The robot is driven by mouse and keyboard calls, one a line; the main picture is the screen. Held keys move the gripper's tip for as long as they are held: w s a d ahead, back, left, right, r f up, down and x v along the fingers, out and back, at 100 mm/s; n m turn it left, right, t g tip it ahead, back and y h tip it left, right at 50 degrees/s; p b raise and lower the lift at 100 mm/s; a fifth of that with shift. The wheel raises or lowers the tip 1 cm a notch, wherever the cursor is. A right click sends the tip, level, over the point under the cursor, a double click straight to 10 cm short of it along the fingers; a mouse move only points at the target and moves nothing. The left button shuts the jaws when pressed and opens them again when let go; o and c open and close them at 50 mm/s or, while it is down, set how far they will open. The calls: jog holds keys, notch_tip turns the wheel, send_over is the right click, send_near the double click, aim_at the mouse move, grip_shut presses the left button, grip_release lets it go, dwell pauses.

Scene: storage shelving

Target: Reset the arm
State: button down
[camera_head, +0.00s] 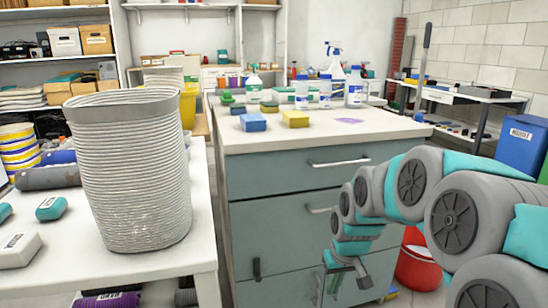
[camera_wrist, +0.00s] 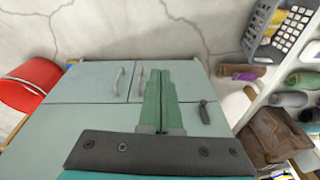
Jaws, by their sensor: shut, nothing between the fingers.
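My arm reaches in from the right in the head view, grey and teal, bent down in front of the drawer cabinet. My gripper (camera_head: 347,279) hangs low before the cabinet's lower front. In the wrist view my gripper (camera_wrist: 161,74) shows as two green fingers lying together, shut and empty. The cabinet (camera_head: 280,180) has grey-green fronts and a pale top. Its front (camera_wrist: 85,105) fills the middle of the wrist view behind the fingers. Whether the fingertips touch it I cannot tell.
A ribbed basket (camera_head: 133,170) stands on a white table (camera_head: 203,235) at left. Sponges (camera_head: 253,122) and spray bottles sit on the cabinet top. A red bucket (camera_head: 418,262) stands right of the cabinet, behind my arm. A shelf with a grey crate (camera_wrist: 262,30) is at right in the wrist view.

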jog(key=s+r+m+g+p, duration=0.1)
jog(key=s+r+g, duration=0.1)
jog(key=s, duration=1.4)
jog(key=s+r+g+p, duration=0.1)
jog(key=s+r, duration=0.2)
jog(key=s, duration=1.3)
jog(key=shift+m+g+h, duration=0.4)
